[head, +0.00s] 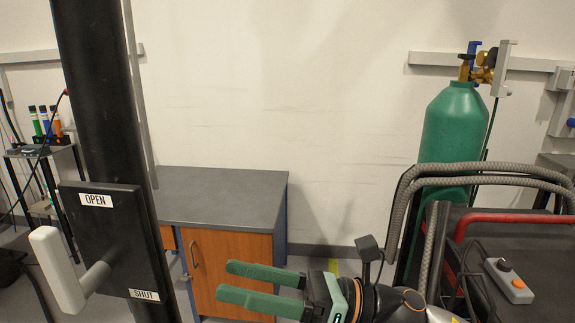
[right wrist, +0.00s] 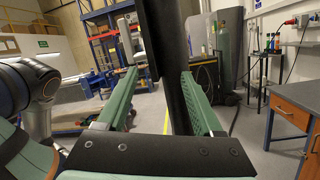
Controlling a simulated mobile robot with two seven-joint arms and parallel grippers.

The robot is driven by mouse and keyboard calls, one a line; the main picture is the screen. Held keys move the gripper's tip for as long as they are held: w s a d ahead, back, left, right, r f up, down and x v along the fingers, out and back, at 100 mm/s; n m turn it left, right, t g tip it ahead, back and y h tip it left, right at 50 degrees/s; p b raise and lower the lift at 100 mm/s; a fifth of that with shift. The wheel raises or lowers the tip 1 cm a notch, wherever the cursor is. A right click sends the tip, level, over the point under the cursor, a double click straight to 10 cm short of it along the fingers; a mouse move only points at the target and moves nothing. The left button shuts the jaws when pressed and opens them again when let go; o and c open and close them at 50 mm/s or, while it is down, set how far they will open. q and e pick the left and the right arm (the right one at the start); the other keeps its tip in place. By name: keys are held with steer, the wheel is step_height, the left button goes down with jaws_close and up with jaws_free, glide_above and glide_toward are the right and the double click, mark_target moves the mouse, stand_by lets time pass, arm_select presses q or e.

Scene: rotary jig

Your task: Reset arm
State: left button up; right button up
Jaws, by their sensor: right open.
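A dark plate (head: 118,240) labelled OPEN at the top and SHUT at the bottom is on a black post (head: 100,90) at the left of the head view. A white lever handle (head: 57,270) sticks out from it on a short shaft, its bar nearly upright and slightly tilted. My right gripper (head: 228,281) has green fingers, is open and empty, and points left, right of the plate and apart from it. In the right wrist view the post (right wrist: 172,70) shows beyond and between the fingers. My left gripper is not in view.
A grey-topped cabinet (head: 225,185) with wooden doors stands behind the gripper. A green gas cylinder (head: 453,135) and a dark cart with a red rail (head: 510,217) and grey hoses are at the right. A small table with coloured tubes (head: 45,122) is at the far left.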

steer(key=w+d+f+m+t+h, duration=0.1)
steer(key=w+d+m+t+h, duration=0.25)
steer(key=m+t, duration=0.6)
steer(key=w+d+f+m+t+h, duration=0.15)
steer(key=w+m+t, duration=0.35)
steer(key=m, duration=0.7)
steer(key=d+f+m+h, duration=1)
steer(key=f+m+h, duration=0.15)
steer(key=m, duration=0.25)
steer(key=s+d+f+m+g+h, duration=0.25)
steer(key=s+d+f+m, duration=0.2)
steer(key=f, duration=0.25)
steer(key=s+d+f+m+g+h, duration=0.1)
steer(key=s+d+f+m+g, duration=0.2)
steer(key=s+f, duration=0.3)
steer(key=s+d+f+m+g, duration=0.2)
steer(key=s+f+m+g, duration=0.1)
steer(key=s+f, duration=0.3)
steer(key=s+d+f+m+g, duration=0.2)
steer(key=s+f+g, duration=0.1)
steer(key=s, duration=0.4)
steer(key=w+a+f+t, duration=0.2)
steer(key=f, duration=0.3)
steer(key=w+a+f+t+y, duration=0.1)
steer(key=w+a+f+t, duration=0.1)
steer(key=f, duration=0.3)
steer(key=shift+a+f+t, duration=0.25)
steer(key=shift+f+t, duration=0.05)
steer(key=shift+t, duration=0.4)
